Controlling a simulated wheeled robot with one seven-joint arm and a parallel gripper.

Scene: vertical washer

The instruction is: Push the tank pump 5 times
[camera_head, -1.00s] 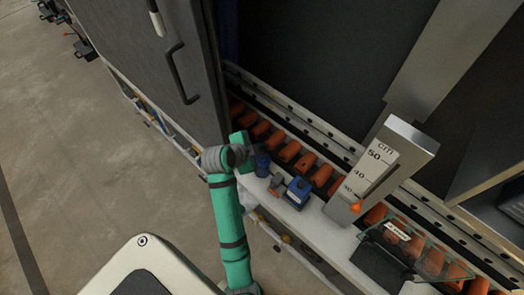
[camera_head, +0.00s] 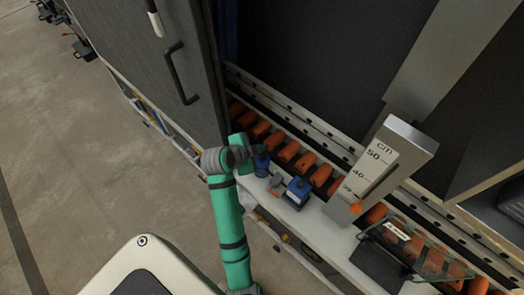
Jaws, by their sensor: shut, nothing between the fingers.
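A small blue upright part (camera_head: 262,164), which looks like the tank pump, stands on the white ledge of the washer. My gripper (camera_head: 259,149) is at the end of my green arm, right at the top of this blue part and partly covering it. The fingers are small and dark here; they look shut and empty. Whether they touch the blue part I cannot tell.
A blue box-shaped device (camera_head: 298,192) and a grey fitting (camera_head: 277,182) stand just right of the blue part. Orange rollers (camera_head: 289,151) run behind. A dark door (camera_head: 160,60) is at left.

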